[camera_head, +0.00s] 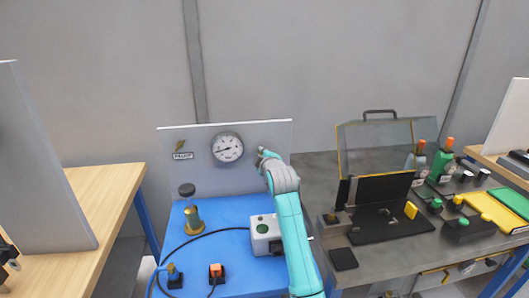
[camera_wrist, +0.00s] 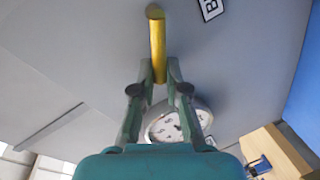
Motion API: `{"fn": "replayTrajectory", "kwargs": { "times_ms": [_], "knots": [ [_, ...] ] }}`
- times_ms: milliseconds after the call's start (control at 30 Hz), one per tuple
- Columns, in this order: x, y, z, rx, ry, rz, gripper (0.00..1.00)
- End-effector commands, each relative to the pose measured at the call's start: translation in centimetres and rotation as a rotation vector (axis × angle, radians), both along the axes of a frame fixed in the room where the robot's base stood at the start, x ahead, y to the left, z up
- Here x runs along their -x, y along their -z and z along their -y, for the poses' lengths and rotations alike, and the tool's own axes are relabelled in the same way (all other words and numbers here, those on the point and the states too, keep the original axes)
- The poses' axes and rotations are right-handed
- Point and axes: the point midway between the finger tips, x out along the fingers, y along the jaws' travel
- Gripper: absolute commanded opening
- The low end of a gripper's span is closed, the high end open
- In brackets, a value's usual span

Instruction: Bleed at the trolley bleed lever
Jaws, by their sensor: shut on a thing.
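My gripper (camera_wrist: 160,78) is shut on the lower end of this yellow lever. In the head view my gripper (camera_head: 262,152) appears right of the round gauge (camera_head: 227,148), and its grip is too small to make out. The gauge also shows behind my fingers in the wrist view (camera_wrist: 165,128).
The blue trolley top (camera_head: 215,240) carries a brass fitting with a dark cap (camera_head: 193,215), a white box (camera_head: 262,230), a black cable and an orange switch (camera_head: 216,271). A grey bench (camera_head: 375,262) with a clear-lidded case stands right. A wooden table (camera_head: 105,200) stands left.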

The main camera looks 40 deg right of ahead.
Motion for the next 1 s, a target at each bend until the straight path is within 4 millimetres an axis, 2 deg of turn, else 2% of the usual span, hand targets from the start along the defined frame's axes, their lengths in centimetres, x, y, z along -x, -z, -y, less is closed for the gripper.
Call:
{"fn": "replayTrajectory", "kwargs": {
  "times_ms": [500,1000],
  "knots": [
    [-0.4,2.0,-0.7,0.318,-0.002,-0.214,0.0],
    [-0.4,2.6,-0.7,0.403,-0.002,-0.27,0.0]
  ]
}}
